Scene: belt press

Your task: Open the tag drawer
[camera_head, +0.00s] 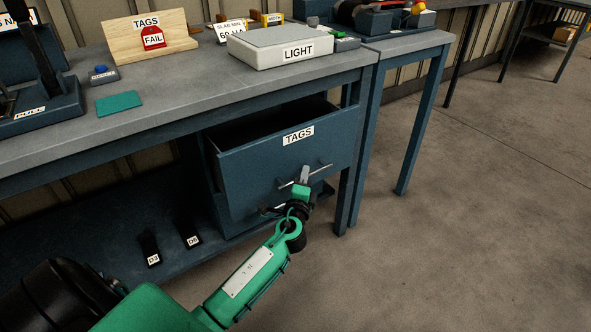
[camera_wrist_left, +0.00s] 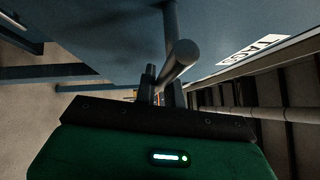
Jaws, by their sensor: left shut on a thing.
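The blue tag drawer (camera_head: 270,165), labelled TAGS, is under the grey-topped bench in the head view. It stands partly open, with its dark inside showing behind the front panel. Its bar handle (camera_head: 322,170) runs across the lower front. My left gripper (camera_head: 302,178) is at the handle and shut on it. In the left wrist view the handle bar (camera_wrist_left: 178,62) passes between the fingers (camera_wrist_left: 155,88), and the drawer front (camera_wrist_left: 110,35) fills the top. My right gripper is not in view.
The bench top (camera_head: 190,95) carries a LIGHT box (camera_head: 290,50), a wooden TAGS board (camera_head: 148,35) and a green pad (camera_head: 118,103). The bench leg (camera_head: 352,160) stands just right of the drawer. The floor (camera_head: 450,230) in front and to the right is clear.

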